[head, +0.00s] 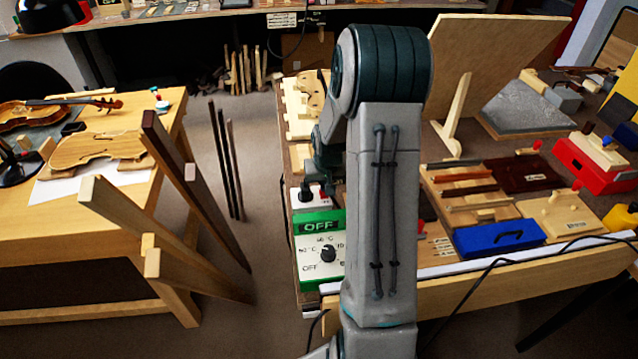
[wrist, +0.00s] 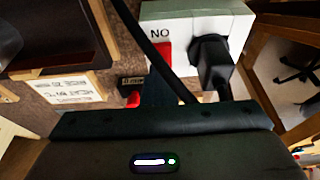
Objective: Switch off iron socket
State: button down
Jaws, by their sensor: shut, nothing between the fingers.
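The socket is a pale box with a red switch (wrist: 165,56) and a black plug (wrist: 213,65) in it, in the wrist view. Letters reading "NO" stand beside the switch, which fits "ON" seen upside down. In the head view the pale socket (head: 327,195) shows only in part, behind the green box and under my gripper. My gripper (wrist: 162,80) is shut and empty, its dark fingertips close to the red switch. I cannot tell whether they touch it. In the head view my gripper (head: 318,188) is over the socket, partly hidden by my arm.
A green and white control box (head: 318,245) with a dial and an "OFF" display stands at the bench corner. A blue box (head: 498,238) and a red box (head: 598,165) lie to the right.

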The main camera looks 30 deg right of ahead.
jog(key=shift+s+f, duration=0.25)
jog(key=shift+s, duration=0.15)
jog(key=shift+s+a+f, duration=0.1)
jog(key=shift+s+a, duration=0.2)
jog(key=shift+s, duration=0.3)
jog(key=p+v, duration=0.1)
jog(key=v, duration=0.1)
jog(key=w+p+v, duration=0.1)
jog(key=v, duration=0.2)
jog(key=shift+d+p, duration=0.15)
jog(key=shift+p, duration=0.25)
jog(key=b+v, duration=0.1)
jog(key=v, duration=0.8)
jog(key=shift+s+r, duration=0.2)
jog(key=shift+s, duration=0.2)
